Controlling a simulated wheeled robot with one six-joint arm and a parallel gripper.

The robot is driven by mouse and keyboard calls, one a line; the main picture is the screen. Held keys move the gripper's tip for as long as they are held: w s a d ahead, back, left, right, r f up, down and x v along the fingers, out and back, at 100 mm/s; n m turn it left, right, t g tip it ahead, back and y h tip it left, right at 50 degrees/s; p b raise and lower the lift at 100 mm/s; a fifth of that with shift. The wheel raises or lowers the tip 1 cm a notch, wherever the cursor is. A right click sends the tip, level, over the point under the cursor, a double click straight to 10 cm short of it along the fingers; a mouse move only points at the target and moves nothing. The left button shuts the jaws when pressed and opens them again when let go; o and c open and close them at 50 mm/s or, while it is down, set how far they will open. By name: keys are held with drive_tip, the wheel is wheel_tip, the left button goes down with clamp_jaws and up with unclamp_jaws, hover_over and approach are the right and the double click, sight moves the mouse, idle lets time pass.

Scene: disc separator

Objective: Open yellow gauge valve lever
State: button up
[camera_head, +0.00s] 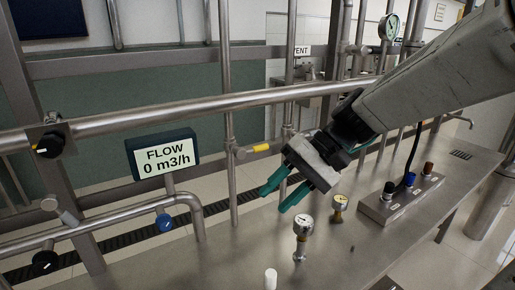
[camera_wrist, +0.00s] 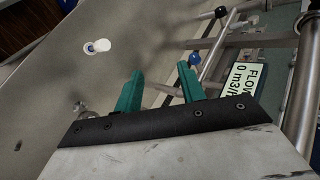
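The yellow valve lever (camera_head: 261,148) sits on a small valve at a thin vertical pipe, left of my wrist in the head view. It points right and lies roughly level. My gripper (camera_head: 274,200) is open and empty, with two green fingers pointing down and left, below the lever and apart from it. In the wrist view the spread fingers (camera_wrist: 160,72) have nothing between them. I cannot make out the yellow lever in the wrist view.
Two small gauges (camera_head: 304,224) (camera_head: 340,203) stand on the metal bench near my gripper. A white knob (camera_head: 271,278) is in front. A flow display (camera_head: 162,155) reads 0 m3/h. A blue knob (camera_head: 164,222) is at left, and a button box (camera_head: 400,195) at right. A thick pipe (camera_head: 200,107) crosses behind.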

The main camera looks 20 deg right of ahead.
drive_tip(key=w+d+m+t+y, duration=0.3)
drive_tip(key=w, duration=0.6)
drive_tip(key=m+t+y, duration=0.2)
drive_tip(key=m+t, duration=0.1)
drive_tip(key=t, duration=0.2)
approach(265, 148)
drive_tip(key=x, duration=0.4)
drive_tip(key=shift+a+t+h, duration=0.25)
drive_tip(key=shift+t+h, duration=0.05)
drive_tip(key=x, duration=0.7)
drive_tip(key=shift+c, duration=0.3)
clamp_jaws()
